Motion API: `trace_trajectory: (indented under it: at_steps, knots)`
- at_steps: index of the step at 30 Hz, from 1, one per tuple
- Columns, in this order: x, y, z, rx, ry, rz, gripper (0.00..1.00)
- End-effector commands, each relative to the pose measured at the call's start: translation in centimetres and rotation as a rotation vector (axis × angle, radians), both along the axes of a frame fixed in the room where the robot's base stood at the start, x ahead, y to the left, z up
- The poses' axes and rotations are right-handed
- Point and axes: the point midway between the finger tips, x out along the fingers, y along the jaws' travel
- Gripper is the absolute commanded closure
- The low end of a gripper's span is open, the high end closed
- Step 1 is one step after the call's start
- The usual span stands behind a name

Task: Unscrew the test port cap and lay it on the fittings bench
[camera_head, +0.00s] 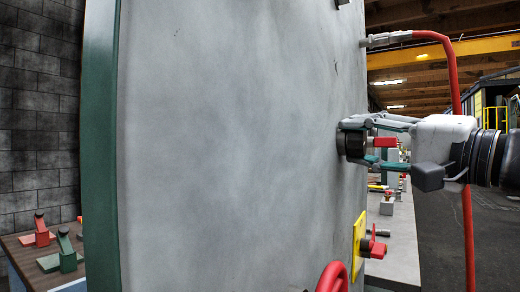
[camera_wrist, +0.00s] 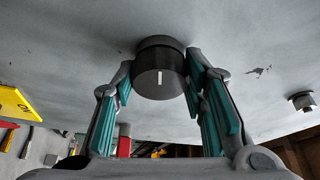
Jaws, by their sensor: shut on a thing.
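The test port cap (camera_wrist: 160,72) is a short black cylinder with a white mark, on the grey panel (camera_wrist: 240,40) in the wrist view. My gripper (camera_wrist: 162,84) is shut on the cap, with a teal-padded finger on each side. In the head view, the black cap (camera_head: 352,144) shows between the fingers of my gripper (camera_head: 354,143), at the panel's right edge. Whether the cap still touches its port cannot be told. A long pale bench (camera_head: 404,240), probably the fittings bench, stands behind and below my gripper.
A red hose (camera_head: 466,240) hangs at the right from a fitting near the panel's top. A red valve handle (camera_head: 374,247) with a yellow plate (camera_head: 358,238) sticks out below my gripper. A brown table (camera_head: 18,250) with red and green clamps stands at the left.

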Motion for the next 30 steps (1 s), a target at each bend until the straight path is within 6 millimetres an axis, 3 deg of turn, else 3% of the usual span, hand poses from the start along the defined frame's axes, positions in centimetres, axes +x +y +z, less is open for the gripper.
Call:
trace_trajectory:
  at_steps: [30]
  knots:
    - [-0.02,0.14,-0.08,-0.073,-0.1,0.003,0.89]
